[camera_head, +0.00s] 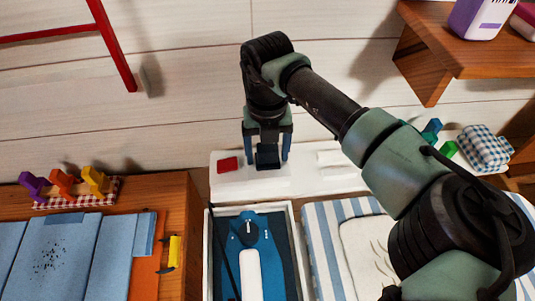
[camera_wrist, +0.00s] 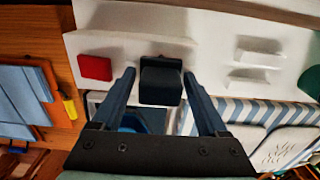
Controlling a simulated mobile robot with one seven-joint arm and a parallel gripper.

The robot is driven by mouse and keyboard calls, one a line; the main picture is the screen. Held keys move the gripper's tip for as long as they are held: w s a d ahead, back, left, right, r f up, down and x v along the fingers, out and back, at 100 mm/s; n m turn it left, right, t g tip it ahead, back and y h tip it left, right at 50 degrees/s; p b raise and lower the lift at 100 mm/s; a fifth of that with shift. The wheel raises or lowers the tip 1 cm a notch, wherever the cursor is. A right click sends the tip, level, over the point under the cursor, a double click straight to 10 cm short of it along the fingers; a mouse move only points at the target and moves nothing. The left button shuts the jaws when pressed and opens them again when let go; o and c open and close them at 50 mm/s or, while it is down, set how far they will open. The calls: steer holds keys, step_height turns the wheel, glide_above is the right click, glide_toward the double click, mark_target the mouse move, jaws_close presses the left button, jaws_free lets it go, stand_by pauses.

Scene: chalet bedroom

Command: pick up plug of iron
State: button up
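A black plug (camera_head: 268,160) sits on a white panel (camera_head: 305,183) beside a red switch-like block (camera_head: 228,164). My gripper (camera_head: 267,150) is above it with its fingers apart, one on each side of the plug. In the wrist view, the plug (camera_wrist: 161,82) lies between the fingertips of my gripper (camera_wrist: 159,76), with a small gap visible on both sides. A blue and white iron (camera_head: 250,265) lies in a white-rimmed tray (camera_head: 292,225) in front of the panel. The plug's underside is hidden.
An orange board (camera_head: 143,278) with blue cloth (camera_head: 55,255) is on the wooden surface at left. A striped ironing surface (camera_head: 322,245) is right of the tray. A wooden shelf (camera_head: 440,45) juts out at upper right. The wall is close behind.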

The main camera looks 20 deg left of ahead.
steer(key=c, duration=1)
steer(key=shift+r, duration=0.1)
